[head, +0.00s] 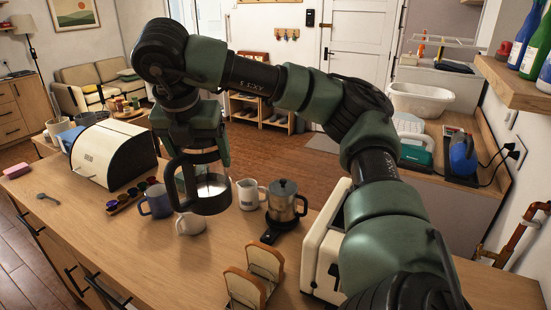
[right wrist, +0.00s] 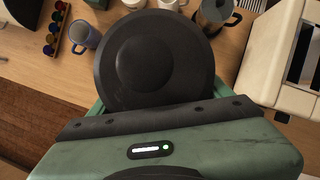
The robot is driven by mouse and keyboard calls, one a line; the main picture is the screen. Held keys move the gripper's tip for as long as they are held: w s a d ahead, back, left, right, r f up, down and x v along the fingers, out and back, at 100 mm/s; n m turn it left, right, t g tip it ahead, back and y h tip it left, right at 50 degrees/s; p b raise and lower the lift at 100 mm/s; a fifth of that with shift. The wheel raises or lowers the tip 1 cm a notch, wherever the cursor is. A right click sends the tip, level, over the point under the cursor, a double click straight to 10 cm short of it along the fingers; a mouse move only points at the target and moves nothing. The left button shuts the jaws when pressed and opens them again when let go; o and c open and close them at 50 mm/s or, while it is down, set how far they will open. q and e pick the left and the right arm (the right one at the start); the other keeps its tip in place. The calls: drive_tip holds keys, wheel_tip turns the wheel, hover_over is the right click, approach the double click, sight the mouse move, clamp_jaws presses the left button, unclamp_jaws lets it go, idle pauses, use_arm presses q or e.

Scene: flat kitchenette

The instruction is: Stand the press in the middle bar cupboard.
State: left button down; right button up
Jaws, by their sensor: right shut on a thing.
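The press (head: 212,186), with a clear body and a dark handle and base, hangs roughly upright above the wooden bar counter (head: 150,262). My right gripper (head: 197,150) is shut on it from above. In the right wrist view the round black lid of the press (right wrist: 152,58) fills the middle, between the green fingers of my right gripper (right wrist: 155,100). Cupboard fronts with black handles (head: 72,278) show below the counter's left edge. They look shut, and I cannot tell which is the middle one. My left gripper is not in view.
Below the press stand a blue-grey mug (head: 157,202) and a white mug (head: 189,224). A white jug (head: 248,194), a steel pot (head: 283,203), a toast rack (head: 252,284) and a cream toaster (head: 325,255) stand to the right. A bread bin (head: 112,150) stands left. The counter's front left is mostly clear.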

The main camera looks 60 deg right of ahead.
drive_tip(key=shift+d+f+m, duration=0.1)
drive_tip(key=shift+f+m, duration=0.05)
drive_tip(key=shift+m, duration=0.15)
wheel_tip(320, 180, down, 19)
drive_tip(key=b, duration=0.7)
drive_tip(key=shift+f, duration=0.2)
drive_tip(key=shift+f, duration=0.1)
drive_tip(key=o, duration=2.1)
drive_tip(key=shift+c, duration=0.2)
